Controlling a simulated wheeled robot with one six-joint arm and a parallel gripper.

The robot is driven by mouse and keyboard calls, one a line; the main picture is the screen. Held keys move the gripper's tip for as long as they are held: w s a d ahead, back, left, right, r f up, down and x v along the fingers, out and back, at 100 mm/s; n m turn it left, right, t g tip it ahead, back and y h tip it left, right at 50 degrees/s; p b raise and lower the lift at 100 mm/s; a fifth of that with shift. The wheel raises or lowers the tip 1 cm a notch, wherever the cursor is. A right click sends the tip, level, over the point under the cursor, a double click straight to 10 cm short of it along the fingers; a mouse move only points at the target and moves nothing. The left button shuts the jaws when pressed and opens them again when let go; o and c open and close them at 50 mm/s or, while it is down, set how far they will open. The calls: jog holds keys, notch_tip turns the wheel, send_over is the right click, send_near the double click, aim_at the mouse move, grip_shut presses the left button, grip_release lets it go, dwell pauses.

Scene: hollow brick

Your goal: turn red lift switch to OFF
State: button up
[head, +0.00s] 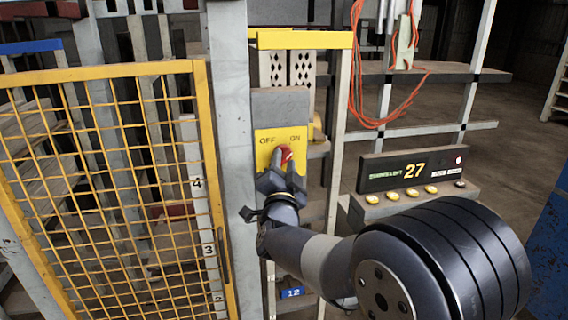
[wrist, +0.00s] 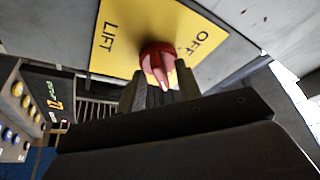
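The red lift switch (head: 286,153) is a round knob on a yellow plate (head: 268,143) marked OFF at the left and ON at the right, on a grey post. My gripper (head: 279,170) is at the knob from below and covers part of it. In the wrist view the knob (wrist: 157,54) shows a pale-marked handle between the two fingers of my gripper (wrist: 160,88). The fingers stand apart, one on each side of the handle, with what looks like a narrow gap. The words LIFT and OFF show on the plate (wrist: 118,38); ON is out of sight there.
A yellow mesh gate (head: 120,180) stands left of the post. At the right is a black display box (head: 412,169) reading 27, with yellow buttons (head: 411,192) below it. Orange cables (head: 357,95) hang behind. A blue panel (head: 548,250) is at the right edge.

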jog(key=shift+c, duration=0.4)
grip_shut()
